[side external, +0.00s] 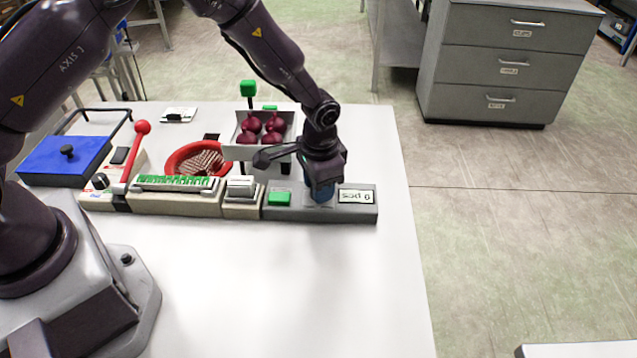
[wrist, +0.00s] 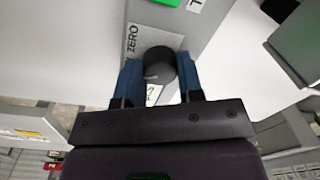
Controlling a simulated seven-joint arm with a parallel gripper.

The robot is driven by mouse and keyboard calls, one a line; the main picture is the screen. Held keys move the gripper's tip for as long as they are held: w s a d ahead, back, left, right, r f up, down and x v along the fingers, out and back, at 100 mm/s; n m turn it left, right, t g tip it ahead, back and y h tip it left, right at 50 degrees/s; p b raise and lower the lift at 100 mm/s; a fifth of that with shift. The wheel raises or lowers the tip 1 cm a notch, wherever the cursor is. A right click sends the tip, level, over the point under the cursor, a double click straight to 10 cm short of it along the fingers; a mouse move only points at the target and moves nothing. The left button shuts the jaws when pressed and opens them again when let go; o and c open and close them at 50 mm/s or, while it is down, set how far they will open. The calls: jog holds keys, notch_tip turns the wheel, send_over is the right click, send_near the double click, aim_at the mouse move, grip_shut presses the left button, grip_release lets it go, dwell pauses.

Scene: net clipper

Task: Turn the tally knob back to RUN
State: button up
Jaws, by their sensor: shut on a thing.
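The tally unit is a long grey box (side external: 320,213) at the right end of the bench row. It carries a green button (side external: 279,199) and a display (side external: 356,196) reading 0 pcs, upside down in the side view. My gripper (side external: 321,191) points down onto the box between button and display, hiding the knob there. In the wrist view, the dark round tally knob (wrist: 160,66) sits between the blue fingers of my gripper (wrist: 158,72), which are shut on it. A pale mark shows on the knob's lower left. The ZERO label (wrist: 131,40) is beside it; RUN is not readable.
A grey tray (side external: 236,152) of dark red onions stands behind the box. A red ring with netting (side external: 197,158), a red-knobbed lever (side external: 136,150) and a blue-lidded box (side external: 64,158) are farther left. The white table front (side external: 300,290) is clear.

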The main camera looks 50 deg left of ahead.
jog(key=shift+n, duration=0.7)
jog(key=o, duration=0.9)
jog(key=r, duration=1.3)
jog(key=shift+d, duration=0.25)
